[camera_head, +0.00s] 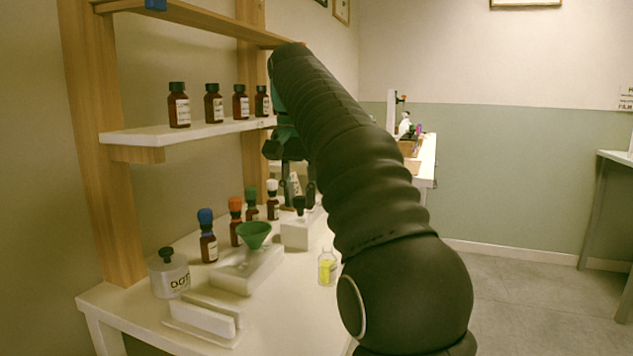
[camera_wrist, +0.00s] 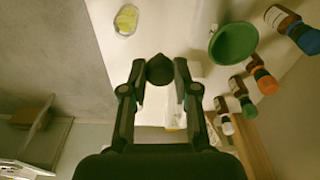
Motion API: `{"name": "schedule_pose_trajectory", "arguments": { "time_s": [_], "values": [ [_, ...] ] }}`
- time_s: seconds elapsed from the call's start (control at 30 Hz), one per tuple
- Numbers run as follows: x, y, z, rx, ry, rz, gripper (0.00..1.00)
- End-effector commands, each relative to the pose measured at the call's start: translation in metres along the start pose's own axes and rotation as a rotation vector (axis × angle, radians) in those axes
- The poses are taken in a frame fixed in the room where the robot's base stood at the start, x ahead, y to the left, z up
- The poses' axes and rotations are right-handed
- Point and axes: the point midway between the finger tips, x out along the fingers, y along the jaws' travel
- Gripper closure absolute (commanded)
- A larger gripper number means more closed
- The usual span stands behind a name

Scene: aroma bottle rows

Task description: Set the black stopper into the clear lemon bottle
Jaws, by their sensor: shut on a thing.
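The clear lemon bottle (camera_head: 327,267), with yellow liquid in it, stands on the white table near its right side. It also shows at the top left of the wrist view (camera_wrist: 126,19). My gripper (camera_wrist: 160,68) is shut on the black stopper (camera_wrist: 159,70), which sits between the fingertips in the wrist view. The bottle is apart from the gripper and stopper. In the head view my arm covers much of the scene, and the fingertips are hard to make out among the dark shapes near the white block (camera_head: 297,236).
A green funnel (camera_head: 253,234) sits over a white stand. Several brown bottles with coloured caps, such as the blue-capped one (camera_head: 208,236), line the table's back. A lidded jar (camera_head: 169,274) stands at the left. A shelf (camera_head: 190,131) with brown bottles overhangs.

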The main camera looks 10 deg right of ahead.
Motion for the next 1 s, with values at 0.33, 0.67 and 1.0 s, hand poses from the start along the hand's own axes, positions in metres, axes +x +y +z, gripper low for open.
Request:
{"name": "schedule_pose_trajectory", "arguments": {
  "time_s": [0.33, 0.67, 1.0],
  "values": [
    [-0.013, 0.033, 0.008, -0.495, -0.005, -0.060, 0.98],
    [-0.017, 0.051, 0.011, -0.760, 0.005, -0.092, 0.98],
    [-0.017, 0.052, 0.010, -0.768, 0.006, -0.093, 0.98]
  ]
}}
